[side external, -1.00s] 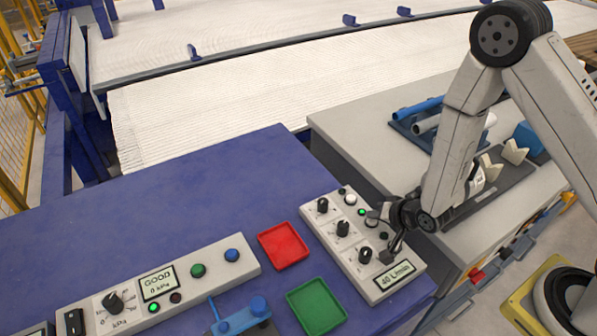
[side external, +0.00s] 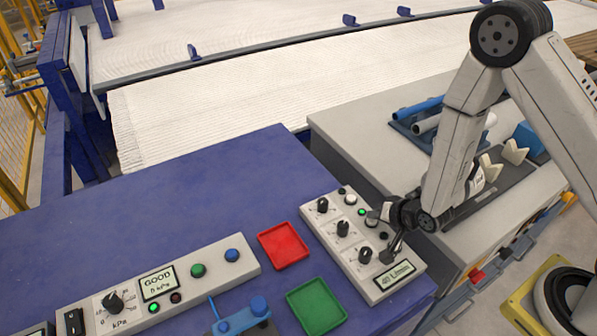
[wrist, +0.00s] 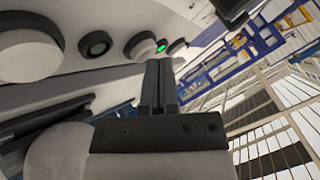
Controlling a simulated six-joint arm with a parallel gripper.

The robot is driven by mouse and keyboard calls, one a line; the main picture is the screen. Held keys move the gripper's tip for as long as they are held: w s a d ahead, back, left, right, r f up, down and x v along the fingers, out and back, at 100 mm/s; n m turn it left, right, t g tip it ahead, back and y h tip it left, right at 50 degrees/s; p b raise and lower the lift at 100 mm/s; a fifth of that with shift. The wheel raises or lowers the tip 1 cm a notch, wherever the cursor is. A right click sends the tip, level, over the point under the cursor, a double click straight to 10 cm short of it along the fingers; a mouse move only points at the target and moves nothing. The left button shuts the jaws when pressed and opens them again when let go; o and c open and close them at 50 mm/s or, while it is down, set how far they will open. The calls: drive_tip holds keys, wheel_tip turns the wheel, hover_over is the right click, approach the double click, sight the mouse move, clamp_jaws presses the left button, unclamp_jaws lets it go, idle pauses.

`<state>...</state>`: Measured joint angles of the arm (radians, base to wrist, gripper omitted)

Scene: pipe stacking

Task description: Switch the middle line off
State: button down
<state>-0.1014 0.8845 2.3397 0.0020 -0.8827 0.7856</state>
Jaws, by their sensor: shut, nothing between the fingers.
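The grey line panel (side external: 334,240) carries a column of three black knobs, with the middle knob (side external: 343,228) between the other two. Beside it are a lit green lamp (side external: 361,212) and a pale round button (side external: 371,218). The lamps of the top and lower rows look dark. My gripper (side external: 389,256) is shut and empty, low over the panel's right side near the lower knob (side external: 365,255); contact is unclear. In the wrist view my shut fingers (wrist: 158,66) point toward the green lamp (wrist: 161,46), with a pale button (wrist: 140,45) just left of it.
A display (side external: 394,275) reading 40 L/min is at the panel's near end. A red tray (side external: 283,245) and a green tray (side external: 316,306) lie left of it. Another control panel (side external: 215,270) is further left. Blue table (side external: 190,195) behind is clear.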

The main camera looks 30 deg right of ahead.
sight(374, 222)
drive_tip(key=shift+f, duration=0.5)
idle(0.6)
drive_tip(key=shift+r, duration=0.6)
drive_tip(key=shift+r, duration=2.9)
